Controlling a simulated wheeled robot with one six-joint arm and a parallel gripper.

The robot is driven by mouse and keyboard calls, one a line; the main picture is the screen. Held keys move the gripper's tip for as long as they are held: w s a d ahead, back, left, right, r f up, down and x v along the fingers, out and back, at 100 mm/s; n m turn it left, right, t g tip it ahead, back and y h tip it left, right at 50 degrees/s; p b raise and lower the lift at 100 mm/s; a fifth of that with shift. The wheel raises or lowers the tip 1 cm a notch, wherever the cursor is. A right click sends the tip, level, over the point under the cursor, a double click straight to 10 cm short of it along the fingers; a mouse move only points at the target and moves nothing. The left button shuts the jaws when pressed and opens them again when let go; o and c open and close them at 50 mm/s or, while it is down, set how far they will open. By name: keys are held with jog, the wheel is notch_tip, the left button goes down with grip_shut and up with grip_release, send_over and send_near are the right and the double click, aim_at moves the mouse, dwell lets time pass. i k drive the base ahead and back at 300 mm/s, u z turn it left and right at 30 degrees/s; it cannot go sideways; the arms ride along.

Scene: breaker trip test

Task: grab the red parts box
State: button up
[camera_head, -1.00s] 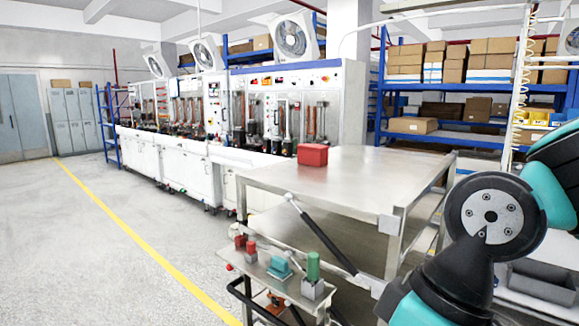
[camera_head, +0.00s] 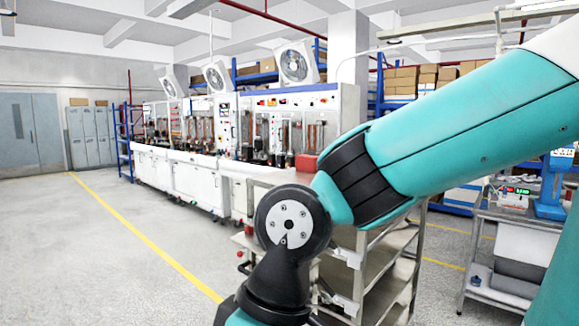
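The red parts box (camera_head: 305,163) sits on the steel table, just left of my arm's upper link. It is partly hidden behind my arm, and only its upper left part shows. My teal and black arm crosses the right half of the view, with its elbow joint in front of the table and a link running down out of the bottom edge. My gripper is out of the picture, so I cannot see its fingers or how it stands relative to the box.
The steel table's frame and lower shelves (camera_head: 378,270) stand behind my arm. White test benches (camera_head: 190,178) run along the back left. A side table with a blue device (camera_head: 553,190) stands at right. The floor left of the yellow line (camera_head: 140,232) is clear.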

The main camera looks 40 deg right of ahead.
aim_at(305, 163)
jog(key=u, duration=0.4)
jog(key=i, duration=2.25)
jog(key=z, duration=1.25)
jog(key=i, duration=0.75)
jog(key=z, duration=0.85)
